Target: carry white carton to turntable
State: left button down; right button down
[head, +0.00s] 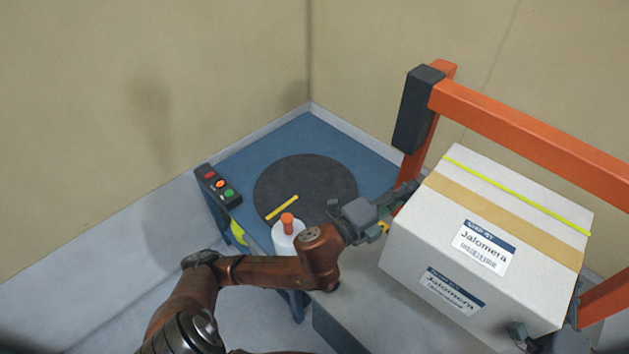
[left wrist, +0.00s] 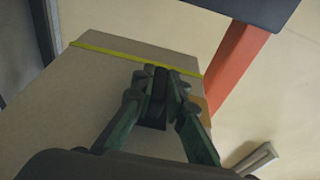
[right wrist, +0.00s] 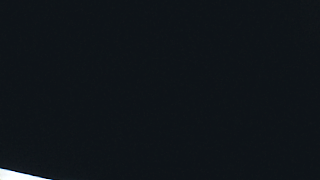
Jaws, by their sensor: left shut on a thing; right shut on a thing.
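The white carton (head: 410,240) has a tan tape band, a yellow strap and printed labels. It is at the right of the head view, tilted in the picture. My left gripper (head: 408,192) is shut on its left side. In the left wrist view, my left gripper (left wrist: 160,95) lies against the carton (left wrist: 60,120). My right gripper (head: 545,335) shows only in part at the carton's lower right and is shut on it. The right wrist view is almost all black. The turntable (head: 320,180) is a dark disc with a yellow bar, left of the carton and apart from it.
The turntable sits on a blue table (head: 240,170) in a wall corner. A button box (head: 217,187) is at its left edge. A white cylinder with an orange top (head: 287,232) stands at the near edge. An orange rack frame (head: 530,120) stands behind the carton.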

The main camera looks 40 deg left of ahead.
aim_at(305, 189)
jog(key=k, duration=1)
jog(key=z, duration=0.85)
jog(key=i, duration=0.75)
jog(key=u, duration=2.15)
jog(key=i, duration=0.15)
